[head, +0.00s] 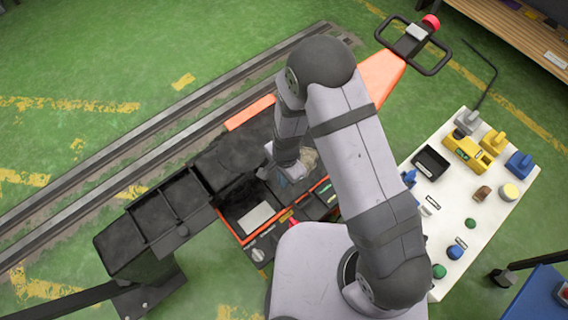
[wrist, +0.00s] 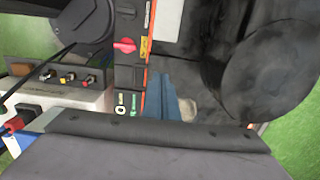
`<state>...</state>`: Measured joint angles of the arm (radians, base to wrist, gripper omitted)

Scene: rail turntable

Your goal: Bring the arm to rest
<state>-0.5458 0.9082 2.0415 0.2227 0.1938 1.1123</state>
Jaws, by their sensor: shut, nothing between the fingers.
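My arm (head: 340,130) rises from its base, bends over at the top and reaches down over the dark machine with orange edges. My gripper (head: 287,163) is at its lower end, above the machine's middle, shut and empty. It is small and partly hidden by my wrist; its fingertips cannot be made out. A beige, cloth-like thing (head: 308,159) shows close beside it, and a beige patch also shows in the wrist view (wrist: 187,109) beside a blue strip. I cannot tell whether the gripper touches anything. My own grey link fills the bottom of the wrist view.
Black open bins (head: 160,215) stand left of the gripper. A control panel with a red knob (wrist: 124,45) is close by. A white table (head: 468,200) with switches, buttons and connectors stands at right. Rails (head: 130,175) cross the green floor at upper left. An orange arm with a black handle (head: 412,45) extends upper right.

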